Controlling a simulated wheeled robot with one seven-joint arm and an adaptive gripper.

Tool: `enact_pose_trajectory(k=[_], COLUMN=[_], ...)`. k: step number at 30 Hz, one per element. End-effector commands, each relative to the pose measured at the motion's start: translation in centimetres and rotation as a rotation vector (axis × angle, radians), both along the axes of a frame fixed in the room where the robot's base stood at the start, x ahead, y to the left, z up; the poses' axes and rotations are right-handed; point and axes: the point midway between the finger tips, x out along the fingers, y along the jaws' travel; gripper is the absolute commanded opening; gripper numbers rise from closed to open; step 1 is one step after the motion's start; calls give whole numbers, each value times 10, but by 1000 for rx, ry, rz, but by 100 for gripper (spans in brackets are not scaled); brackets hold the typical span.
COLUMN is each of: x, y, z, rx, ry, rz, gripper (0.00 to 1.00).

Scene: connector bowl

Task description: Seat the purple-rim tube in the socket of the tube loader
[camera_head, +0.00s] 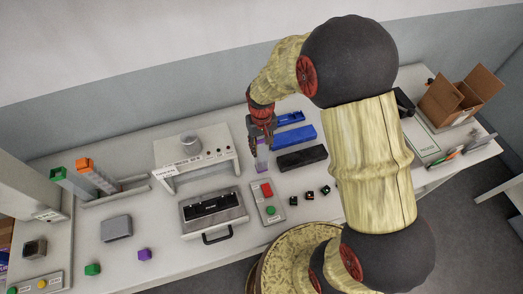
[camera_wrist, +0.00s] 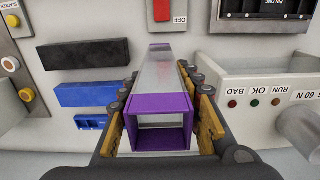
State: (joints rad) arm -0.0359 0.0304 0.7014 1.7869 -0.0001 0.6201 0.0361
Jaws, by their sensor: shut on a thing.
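My gripper (camera_head: 261,138) is shut on the purple-rim tube, above the table just right of the white bench device. In the wrist view the purple-rim tube (camera_wrist: 158,103) is a clear square tube between the tan finger pads of my gripper (camera_wrist: 160,133). Its purple open end faces the camera and its far end points away. In the head view the tube (camera_head: 262,158) hangs below the fingers, roughly upright. I cannot tell whether its lower end touches anything. I cannot surely pick out the tube loader or its socket in these views.
A white device (camera_head: 196,156) with a round knob stands left of my gripper. A black-slotted fixture (camera_head: 213,208) and a red-and-green switch panel (camera_head: 267,202) lie in front. Blue (camera_head: 294,136) and black (camera_head: 301,158) blocks lie right. Green- and orange-rim tubes (camera_head: 97,177) stand far left.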

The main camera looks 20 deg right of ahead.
Motion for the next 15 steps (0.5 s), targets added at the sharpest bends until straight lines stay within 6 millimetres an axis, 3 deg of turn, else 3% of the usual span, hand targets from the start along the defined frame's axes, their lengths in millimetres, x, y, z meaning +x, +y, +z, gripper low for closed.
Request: enact_pose_trajectory(k=[6,15], x=[-2,-1], y=[0,0], z=[-29,-31], rx=[0,0], ry=[4,2], rz=[0,0], gripper=[0,0])
